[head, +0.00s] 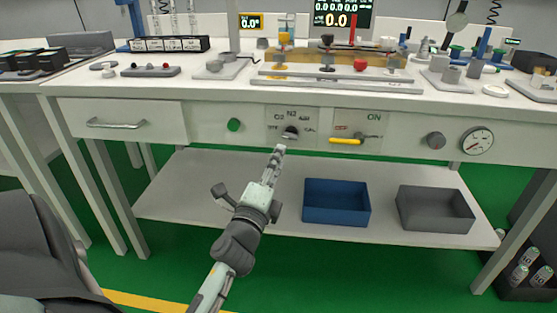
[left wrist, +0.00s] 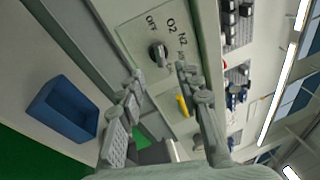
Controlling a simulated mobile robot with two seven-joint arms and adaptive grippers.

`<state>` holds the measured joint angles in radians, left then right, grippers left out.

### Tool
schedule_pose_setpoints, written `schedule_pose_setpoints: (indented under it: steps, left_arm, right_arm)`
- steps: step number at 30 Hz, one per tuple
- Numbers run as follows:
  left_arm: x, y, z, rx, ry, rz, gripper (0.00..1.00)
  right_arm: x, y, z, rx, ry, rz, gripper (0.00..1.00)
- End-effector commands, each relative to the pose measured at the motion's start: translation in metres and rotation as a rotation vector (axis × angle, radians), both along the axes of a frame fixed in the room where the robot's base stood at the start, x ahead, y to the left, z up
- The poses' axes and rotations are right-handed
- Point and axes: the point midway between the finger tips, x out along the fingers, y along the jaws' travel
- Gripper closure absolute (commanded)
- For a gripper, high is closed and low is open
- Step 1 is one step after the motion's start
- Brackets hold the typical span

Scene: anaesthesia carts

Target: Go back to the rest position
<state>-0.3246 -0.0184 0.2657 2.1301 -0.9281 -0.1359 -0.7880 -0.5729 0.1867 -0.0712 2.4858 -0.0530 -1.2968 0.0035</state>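My left gripper (head: 280,150) is in front of the bench, just below the selector knob (head: 290,132) on the front panel. Its fingers look edge-on in the head view. In the left wrist view the left gripper (left wrist: 160,75) has its two fingers apart, with nothing between them. The dark selector knob (left wrist: 158,54) shows beyond the fingertips, within the gap, and looks apart from them. The panel around it is marked O2, N2 and OFF. My right gripper is not in view.
The white bench (head: 215,93) carries instruments on top. A yellow lever (head: 346,141), a green button (head: 234,125) and a gauge (head: 477,141) are on its front. A blue bin (head: 337,213) and a grey bin (head: 435,219) stand on the lower shelf (head: 165,201).

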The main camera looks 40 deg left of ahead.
Motion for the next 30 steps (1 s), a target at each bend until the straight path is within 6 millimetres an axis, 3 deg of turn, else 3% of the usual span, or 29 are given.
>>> schedule_pose_setpoints:
  steps: [9, 12, 14, 17, 21, 24, 27, 30]
  left_arm:
    - [0.0, 0.0, -0.001, -0.011, 0.002, 0.001, 0.66]
    - [-0.002, 0.004, -0.015, -0.125, 0.028, 0.016, 0.66]
    - [-0.005, 0.006, -0.037, -0.276, 0.066, 0.038, 0.66]
    - [-0.022, 0.001, -0.095, -0.616, 0.172, 0.117, 0.66]
    - [-0.069, -0.029, -0.183, -1.045, 0.367, 0.295, 0.66]
    - [-0.112, -0.057, -0.229, -1.256, 0.503, 0.442, 0.66]
    - [-0.152, -0.08, -0.258, -1.389, 0.614, 0.576, 0.66]
    - [-0.181, -0.097, -0.273, -1.463, 0.688, 0.671, 0.66]
  right_arm:
    - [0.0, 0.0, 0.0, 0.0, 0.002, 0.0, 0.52]
    - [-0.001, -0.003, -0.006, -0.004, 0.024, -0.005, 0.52]
    - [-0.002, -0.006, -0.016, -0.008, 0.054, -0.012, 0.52]
    - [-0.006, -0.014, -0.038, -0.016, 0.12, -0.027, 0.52]
    - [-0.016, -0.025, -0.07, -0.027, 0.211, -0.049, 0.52]
    - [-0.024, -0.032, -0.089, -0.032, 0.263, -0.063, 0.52]
    - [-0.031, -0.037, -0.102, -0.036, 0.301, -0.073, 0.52]
    - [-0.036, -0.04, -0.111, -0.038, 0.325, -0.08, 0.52]
